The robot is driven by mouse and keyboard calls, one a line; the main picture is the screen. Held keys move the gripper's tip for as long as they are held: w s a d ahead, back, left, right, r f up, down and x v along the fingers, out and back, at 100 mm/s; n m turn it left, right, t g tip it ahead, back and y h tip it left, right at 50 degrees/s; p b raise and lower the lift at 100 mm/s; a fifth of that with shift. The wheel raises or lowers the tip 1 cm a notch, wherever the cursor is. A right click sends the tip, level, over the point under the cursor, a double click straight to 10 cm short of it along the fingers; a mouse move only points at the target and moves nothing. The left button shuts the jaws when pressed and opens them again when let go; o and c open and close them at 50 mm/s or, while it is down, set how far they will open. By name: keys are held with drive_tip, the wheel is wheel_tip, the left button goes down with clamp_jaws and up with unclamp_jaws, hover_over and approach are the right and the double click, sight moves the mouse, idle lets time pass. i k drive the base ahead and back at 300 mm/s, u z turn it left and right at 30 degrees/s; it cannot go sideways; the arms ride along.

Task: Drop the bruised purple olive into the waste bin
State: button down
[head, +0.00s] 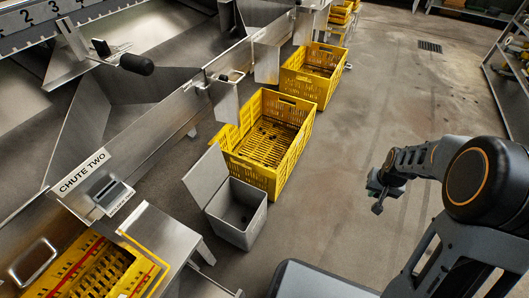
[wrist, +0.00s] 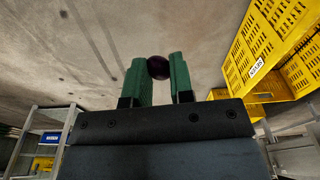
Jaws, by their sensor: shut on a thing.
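My gripper (wrist: 158,72) has green fingers and is shut on a dark purple olive (wrist: 158,66), which sits between the fingertips in the wrist view. Bruising on it is too small to tell. In the head view my gripper (head: 376,196) hangs over open floor at the right, well apart from the bins, and I cannot make out the olive there. A grey bin (head: 236,238) with its lid (head: 205,177) raised stands on the floor left of my gripper. It looks like the waste bin, and its dark inside is partly visible.
A yellow crate (head: 272,178) stands just behind the grey bin, with another yellow crate (head: 325,90) farther back. Steel chutes and a bench (head: 155,236) line the left. A shelf rack (head: 508,80) stands at the far right. The floor (head: 350,140) between is clear.

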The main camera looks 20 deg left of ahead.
sight(242, 228)
drive_tip(key=i, duration=2.1)
drive_tip(key=u, duration=4.35)
